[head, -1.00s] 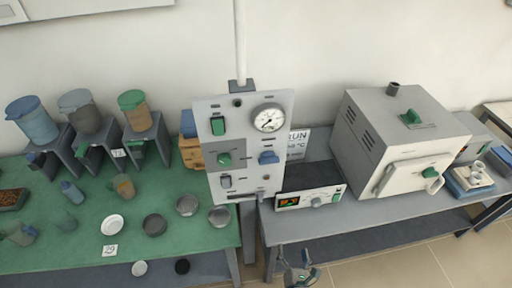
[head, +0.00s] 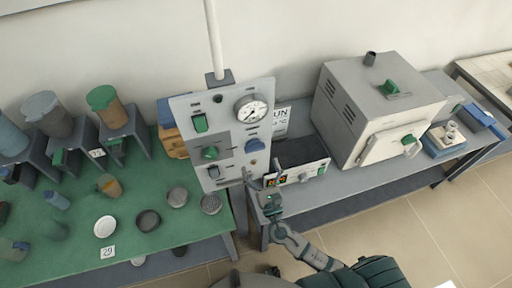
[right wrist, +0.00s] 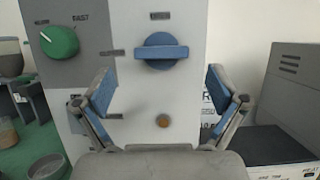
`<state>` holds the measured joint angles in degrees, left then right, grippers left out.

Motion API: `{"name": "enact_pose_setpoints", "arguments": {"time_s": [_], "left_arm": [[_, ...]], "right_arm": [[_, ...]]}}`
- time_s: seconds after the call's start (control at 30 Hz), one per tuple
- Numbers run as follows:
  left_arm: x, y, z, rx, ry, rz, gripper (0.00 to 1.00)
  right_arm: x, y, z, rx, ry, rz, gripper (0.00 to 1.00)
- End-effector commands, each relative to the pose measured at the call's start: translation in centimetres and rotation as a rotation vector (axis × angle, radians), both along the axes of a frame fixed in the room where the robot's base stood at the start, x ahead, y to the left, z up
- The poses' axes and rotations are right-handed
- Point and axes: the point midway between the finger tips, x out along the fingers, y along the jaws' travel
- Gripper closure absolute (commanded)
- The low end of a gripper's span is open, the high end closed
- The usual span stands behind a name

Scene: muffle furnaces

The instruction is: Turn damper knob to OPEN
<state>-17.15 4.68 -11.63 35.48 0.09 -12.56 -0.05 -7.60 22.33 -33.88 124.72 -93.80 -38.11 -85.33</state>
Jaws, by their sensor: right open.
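The blue knob (head: 254,145) is on the upright grey panel, below the round gauge. In the right wrist view the blue knob (right wrist: 161,52) has a horizontal bar grip across a round base; the small labels around it are too blurred to read. My right gripper (head: 259,181) is in front of the lower right of the panel, below the blue knob. The right wrist view shows its two blue-padded fingers (right wrist: 160,84) spread wide and empty, below and to either side of the knob, not touching it. My left gripper is not in view.
A green knob (right wrist: 60,41) sits left of the blue one. The controller box (head: 297,176) stands close to the right of my gripper, with the furnace (head: 375,105) beyond. The green table (head: 75,215) holds dishes and jars.

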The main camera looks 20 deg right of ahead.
Motion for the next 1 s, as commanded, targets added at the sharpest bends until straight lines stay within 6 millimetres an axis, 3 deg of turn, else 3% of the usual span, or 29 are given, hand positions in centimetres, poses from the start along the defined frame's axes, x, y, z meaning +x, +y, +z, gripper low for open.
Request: {"name": "enact_pose_setpoints", "arguments": {"time_s": [0.1,0.3,0.63,0.67,0.9,1.0], "left_arm": [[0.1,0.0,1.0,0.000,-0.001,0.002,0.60],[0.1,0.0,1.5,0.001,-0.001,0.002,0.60],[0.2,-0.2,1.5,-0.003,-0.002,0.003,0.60],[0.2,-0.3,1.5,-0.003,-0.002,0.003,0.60],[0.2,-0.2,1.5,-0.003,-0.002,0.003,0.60],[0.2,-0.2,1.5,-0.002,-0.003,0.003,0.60]], "right_arm": [[2.1,0.0,1.2,0.000,-0.002,0.000,0.04],[4.2,0.0,1.7,0.001,0.000,-0.001,0.04],[4.6,0.0,1.7,0.001,0.002,0.000,0.04],[4.6,0.0,1.7,0.001,0.002,0.000,0.07],[4.5,0.0,1.8,0.001,0.001,-0.001,0.64],[4.5,0.0,1.8,0.001,0.001,-0.001,0.64]]}}
